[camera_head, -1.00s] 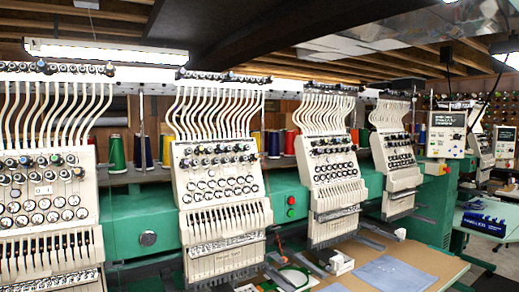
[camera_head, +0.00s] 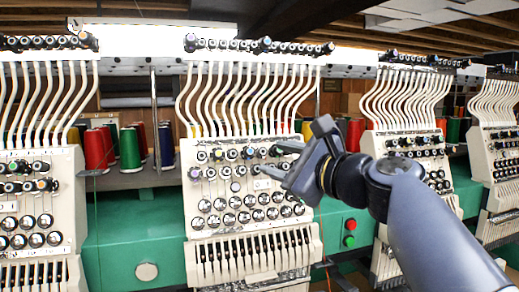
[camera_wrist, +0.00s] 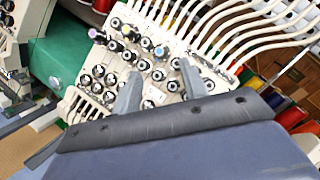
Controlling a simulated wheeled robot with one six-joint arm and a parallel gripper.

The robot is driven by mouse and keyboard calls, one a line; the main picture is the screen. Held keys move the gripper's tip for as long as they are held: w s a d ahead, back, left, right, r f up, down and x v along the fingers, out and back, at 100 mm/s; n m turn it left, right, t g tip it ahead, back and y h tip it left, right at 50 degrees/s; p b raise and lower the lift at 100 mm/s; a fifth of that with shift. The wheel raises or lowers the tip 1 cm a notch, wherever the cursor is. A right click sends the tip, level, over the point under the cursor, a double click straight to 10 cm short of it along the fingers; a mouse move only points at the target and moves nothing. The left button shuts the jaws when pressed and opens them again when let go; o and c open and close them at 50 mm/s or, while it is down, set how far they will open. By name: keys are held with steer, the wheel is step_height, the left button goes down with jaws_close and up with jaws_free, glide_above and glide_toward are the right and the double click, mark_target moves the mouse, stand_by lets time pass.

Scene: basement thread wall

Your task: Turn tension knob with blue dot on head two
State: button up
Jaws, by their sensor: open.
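The sewing head (camera_head: 253,222) in front of me is a cream panel with rows of black-and-silver tension knobs. Its number is not readable. My gripper (camera_head: 270,158) reaches in from the right at the upper knob rows. Its two fingers are apart and empty. In the wrist view my gripper (camera_wrist: 159,68) has its fingertips on either side of the blue-dot knob's line; contact cannot be told.
Pale thread tubes (camera_head: 245,95) run above the panel. Another head (camera_head: 35,200) stands at left, and one (camera_head: 408,145) at right partly behind my arm. Thread cones (camera_head: 130,148) stand on the shelf. Red and green buttons (camera_head: 350,232) sit on the green beam.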

mark_target(251, 152)
steer(key=p+x, duration=0.1)
steer(key=x, duration=0.5)
steer(key=shift+w+a, duration=0.2)
steer(key=shift+a, duration=0.05)
jaws_close()
